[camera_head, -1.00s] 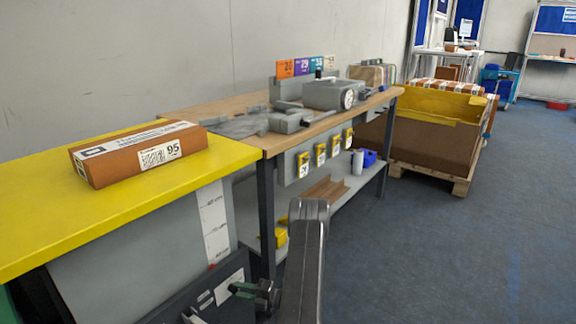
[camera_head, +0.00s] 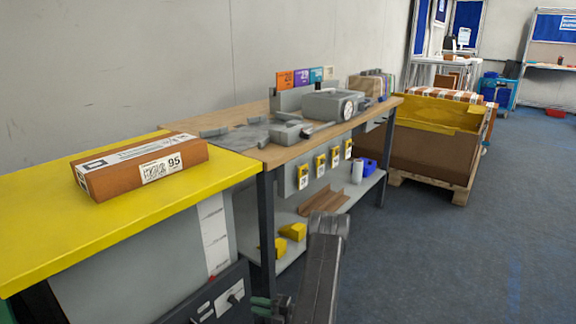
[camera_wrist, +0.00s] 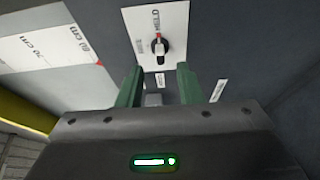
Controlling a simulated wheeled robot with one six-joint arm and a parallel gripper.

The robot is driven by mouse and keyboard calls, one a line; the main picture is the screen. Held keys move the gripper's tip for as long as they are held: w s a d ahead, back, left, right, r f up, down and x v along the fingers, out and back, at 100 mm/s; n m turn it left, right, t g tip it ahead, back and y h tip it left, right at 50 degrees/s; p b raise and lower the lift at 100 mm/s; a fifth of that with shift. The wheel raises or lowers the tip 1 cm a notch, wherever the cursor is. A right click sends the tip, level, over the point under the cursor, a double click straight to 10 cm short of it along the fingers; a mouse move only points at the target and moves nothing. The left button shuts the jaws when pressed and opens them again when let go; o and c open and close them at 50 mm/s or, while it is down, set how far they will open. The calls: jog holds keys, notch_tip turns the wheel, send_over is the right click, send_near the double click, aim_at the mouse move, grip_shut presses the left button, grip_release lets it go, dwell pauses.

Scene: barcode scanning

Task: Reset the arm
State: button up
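My gripper (camera_wrist: 160,72) shows in the wrist view as two green fingers set apart, with nothing clearly held between them. It faces a dark panel with a white plate (camera_wrist: 175,22) carrying a black rotary knob (camera_wrist: 161,50). The knob is just beyond the fingertips; I cannot tell the exact gap.
A brown box (camera_head: 140,166) marked 95 lies on the yellow tabletop (camera_head: 60,235). A wooden workbench (camera_head: 235,112) with grey devices adjoins it on the right. A large open crate (camera_head: 425,145) stands further back. Blue floor (camera_head: 450,260) is clear at right.

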aim_at(235, 301)
jog(key=p+v, duration=0.1)
jog(key=v, duration=0.6)
jog(key=w+a+n+h, duration=0.1)
jog(key=a+n, duration=0.1)
jog(key=a, duration=0.2)
jog(key=w+a+n+h+b, duration=0.1)
jog(key=a+n, duration=0.2)
jog(key=a, duration=0.2)
jog(key=w+a+r+n+h, duration=0.1)
jog(key=a+n, duration=0.1)
jog(key=a, duration=0.2)
jog(key=shift+w+a+r+n+t+h+b, duration=0.1)
jog(key=shift+w+a+n+t+h+b, duration=0.1)
jog(key=shift+n+t+h+b, duration=0.1)
jog(key=n+h, duration=0.1)
jog(key=n+t+b, duration=0.1)
jog(key=n, duration=0.1)
jog(key=shift+s+a+h, duration=0.1)
jog(key=shift+s+h, duration=0.1)
jog(key=shift+h, duration=0.2)
jog(key=shift+s+a+r+n+t+h+b, duration=0.1)
jog(key=shift+n+t+h+b, duration=0.3)
jog(key=shift+n, duration=0.3)
jog(key=shift+s+a+n+t+h+b, duration=0.1)
jog(key=shift+n+t+h+b, duration=0.15)
jog(key=shift+n+b, duration=0.35)
jog(key=shift+t, duration=0.25)
jog(key=shift+s+d, duration=0.1)
